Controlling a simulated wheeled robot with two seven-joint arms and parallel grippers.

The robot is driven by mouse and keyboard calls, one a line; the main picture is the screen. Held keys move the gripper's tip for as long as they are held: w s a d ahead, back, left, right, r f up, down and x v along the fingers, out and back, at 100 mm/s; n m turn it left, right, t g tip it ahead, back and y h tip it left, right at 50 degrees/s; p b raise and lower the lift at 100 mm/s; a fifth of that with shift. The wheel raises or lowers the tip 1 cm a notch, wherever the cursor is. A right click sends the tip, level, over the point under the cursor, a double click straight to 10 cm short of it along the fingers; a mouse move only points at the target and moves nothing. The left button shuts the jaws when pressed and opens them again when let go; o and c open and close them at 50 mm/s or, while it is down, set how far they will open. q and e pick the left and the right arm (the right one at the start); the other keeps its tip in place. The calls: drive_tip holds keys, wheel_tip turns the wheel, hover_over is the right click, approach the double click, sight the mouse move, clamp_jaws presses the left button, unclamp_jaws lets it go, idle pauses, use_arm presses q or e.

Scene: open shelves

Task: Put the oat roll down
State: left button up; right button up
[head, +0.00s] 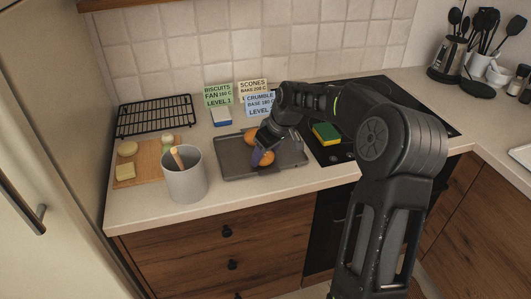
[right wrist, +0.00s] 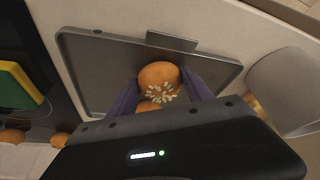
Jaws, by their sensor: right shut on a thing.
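My right gripper (head: 263,154) is over the dark baking tray (head: 232,160), with its purple fingers around a round, orange-brown oat roll (head: 266,158). In the right wrist view the fingers (right wrist: 162,90) sit on either side of the oat roll (right wrist: 158,75), which has pale flakes on top. I cannot tell whether its underside touches the tray (right wrist: 95,75). A second roll (head: 249,135) is just behind the gripper; in the right wrist view it is mostly hidden by the gripper body. My left gripper is not in view.
A grey pot (head: 184,180) with a wooden handle stands left of the tray, beside a wooden board (head: 150,168). A black rack (head: 155,116) and recipe cards (head: 218,95) are behind. A yellow-green sponge (head: 326,133) lies right. More rolls (right wrist: 60,140) show in the wrist view.

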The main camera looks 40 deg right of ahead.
drive_tip(key=shift+f, duration=0.15)
drive_tip(key=o, duration=1.3)
drive_tip(key=shift+o, duration=0.2)
drive_tip(key=shift+s+d+r, duration=0.1)
drive_tip(key=shift+s+r, duration=0.05)
drive_tip(key=shift+r, duration=0.5)
drive_tip(key=b+v, duration=0.1)
drive_tip(key=v, duration=1)
drive_tip(key=shift+s, duration=0.1)
